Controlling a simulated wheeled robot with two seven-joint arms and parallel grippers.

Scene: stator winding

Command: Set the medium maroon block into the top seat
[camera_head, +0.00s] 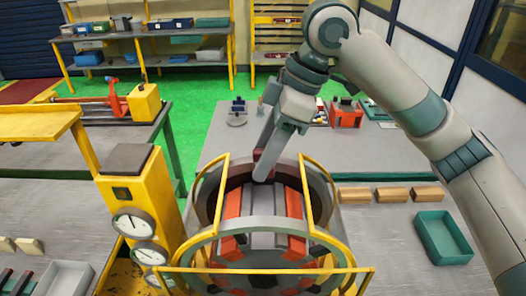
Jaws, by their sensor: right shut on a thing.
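My right gripper (264,170) reaches down from the upper right to the top far side of the stator (207,208). It is shut on a dark maroon block (257,155), which shows only in part beside the finger. The block is at the upper inner rim of the stator ring; I cannot tell whether it touches a seat there. The fingers hide much of the block and the spot below it. Orange-red pieces (233,203) line the stator's inside on both sides of grey bars. My left gripper is out of view.
A yellow guard frame (308,198) surrounds the stator. A yellow post with gauges (132,222) stands close at its left. To the right, tan blocks (390,194) and a green tray (443,238) lie on the grey table. A workbench with a red clamp (90,104) is at the left.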

